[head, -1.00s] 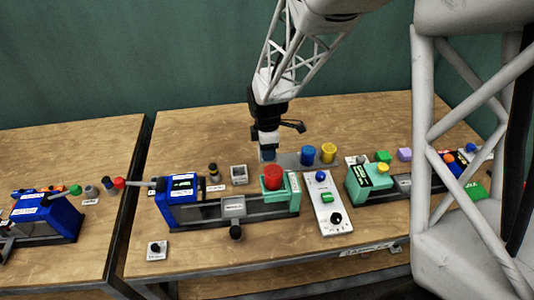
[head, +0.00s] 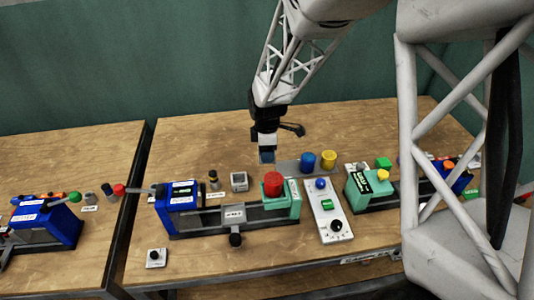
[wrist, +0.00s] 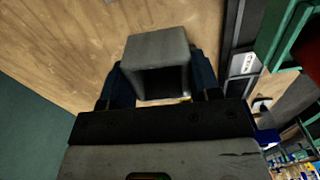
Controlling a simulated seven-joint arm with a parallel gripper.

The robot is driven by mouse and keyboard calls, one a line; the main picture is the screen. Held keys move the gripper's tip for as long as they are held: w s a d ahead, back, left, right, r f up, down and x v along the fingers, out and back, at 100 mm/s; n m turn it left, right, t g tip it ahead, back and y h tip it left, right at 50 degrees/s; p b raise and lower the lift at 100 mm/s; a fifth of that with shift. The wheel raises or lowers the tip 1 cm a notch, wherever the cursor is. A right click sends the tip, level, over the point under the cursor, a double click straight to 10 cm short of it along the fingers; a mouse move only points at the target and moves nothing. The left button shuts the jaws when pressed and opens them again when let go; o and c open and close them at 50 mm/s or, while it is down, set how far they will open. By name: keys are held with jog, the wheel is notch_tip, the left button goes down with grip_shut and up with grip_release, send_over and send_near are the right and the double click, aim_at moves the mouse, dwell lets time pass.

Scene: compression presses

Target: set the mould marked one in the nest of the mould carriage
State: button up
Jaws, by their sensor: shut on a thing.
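My gripper (head: 267,156) hangs over the back middle of the bench in the head view, behind the red-capped press. In the wrist view its dark blue fingers (wrist: 118,88) are shut on a grey, hollow block-shaped mould (wrist: 160,50). No mark on this mould can be read, and in the head view it is hard to make out at the fingers. The grey mould carriage (head: 233,213) with a white label sits on the press rail, between the blue end block (head: 180,195) and the green end block. Its nest is too small to make out.
Another small grey block (head: 239,181) stands behind the carriage. The red cap (head: 273,183) tops the green end. Blue (head: 307,161) and yellow (head: 328,158) cylinders stand right of my gripper. A white control panel (head: 328,210) lies right of the press. The bench's back left is clear.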

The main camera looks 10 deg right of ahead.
jog(key=w+d+f+m, duration=0.1)
jog(key=w+m, duration=0.2)
jog(key=w, duration=0.4)
jog(key=w+d+f+m, duration=0.2)
jog(key=w+m, duration=0.2)
jog(key=w, duration=0.4)
jog(key=w+d+f+m, duration=0.1)
jog(key=w+f+m, duration=0.1)
jog(key=w, duration=0.5)
jog(key=shift+w+d+m, duration=0.15)
jog(key=shift+w+m, duration=0.25)
jog(key=shift+m, duration=0.5)
jog(key=shift+w+m, duration=0.3)
jog(key=shift+w+a+f+m, duration=0.1)
jog(key=shift+w+a+m, duration=0.05)
jog(key=shift+a+m, duration=0.45)
jog(key=shift+m, duration=0.1)
jog(key=s+a+r+m, duration=0.1)
jog(key=s+a, duration=0.4)
jog(key=s, duration=0.7)
jog(key=s+a+r+m, duration=0.1)
jog(key=s+a, duration=0.4)
jog(key=s, duration=0.8)
jog(key=s+a+r+m, duration=0.2)
jog(key=s+a, duration=0.3)
jog(key=s, duration=0.8)
jog(key=shift+s+a+r, duration=0.25)
jog(key=shift+r, duration=0.4)
jog(key=shift+f, duration=0.25)
